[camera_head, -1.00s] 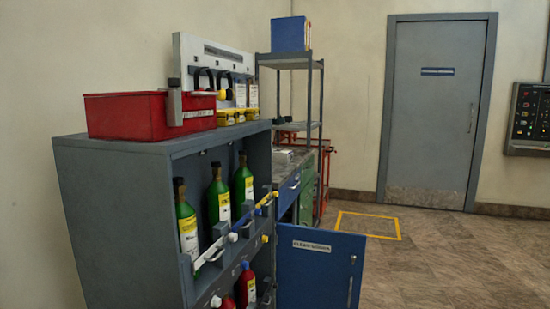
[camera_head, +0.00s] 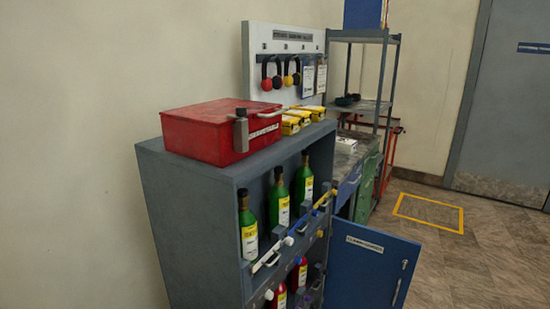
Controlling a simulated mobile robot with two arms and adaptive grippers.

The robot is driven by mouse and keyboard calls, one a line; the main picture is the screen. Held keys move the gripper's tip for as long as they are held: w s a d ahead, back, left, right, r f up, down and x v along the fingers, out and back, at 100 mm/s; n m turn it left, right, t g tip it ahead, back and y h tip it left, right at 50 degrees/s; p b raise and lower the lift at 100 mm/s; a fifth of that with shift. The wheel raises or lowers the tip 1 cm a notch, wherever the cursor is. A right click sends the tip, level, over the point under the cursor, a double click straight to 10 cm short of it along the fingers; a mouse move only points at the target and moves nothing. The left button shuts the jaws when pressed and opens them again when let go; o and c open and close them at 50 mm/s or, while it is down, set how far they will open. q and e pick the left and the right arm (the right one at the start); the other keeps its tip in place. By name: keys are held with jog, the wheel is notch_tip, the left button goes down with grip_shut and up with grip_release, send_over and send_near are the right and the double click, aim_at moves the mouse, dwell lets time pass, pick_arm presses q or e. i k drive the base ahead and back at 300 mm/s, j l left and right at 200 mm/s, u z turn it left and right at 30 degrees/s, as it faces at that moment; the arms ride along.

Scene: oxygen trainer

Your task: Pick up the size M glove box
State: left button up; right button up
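I cannot make out a size M glove box in the head view. A small pale box (camera_head: 346,145) lies on the bench behind the cabinet, but its label is too small to read. Several yellow boxes (camera_head: 297,121) sit on top of the grey cabinet (camera_head: 195,205), beside the red box, and their markings are also unreadable. Neither of my grippers shows in the view.
A blue door (camera_head: 368,268) stands open at the right. A grey rack (camera_head: 390,85) is behind. Floor (camera_head: 480,270) at the right is clear.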

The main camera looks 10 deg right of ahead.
aim_at(343, 146)
jog(key=i+l+u, duration=0.25)
jog(key=l+u, duration=0.15)
jog(key=l, duration=0.65)
jog(key=i+l+u, duration=0.1)
jog(key=l+u, duration=0.3)
jog(key=l, duration=0.6)
jog(key=k+l+u, duration=0.1)
jog(key=l+u, duration=0.3)
jog(key=l, duration=0.7)
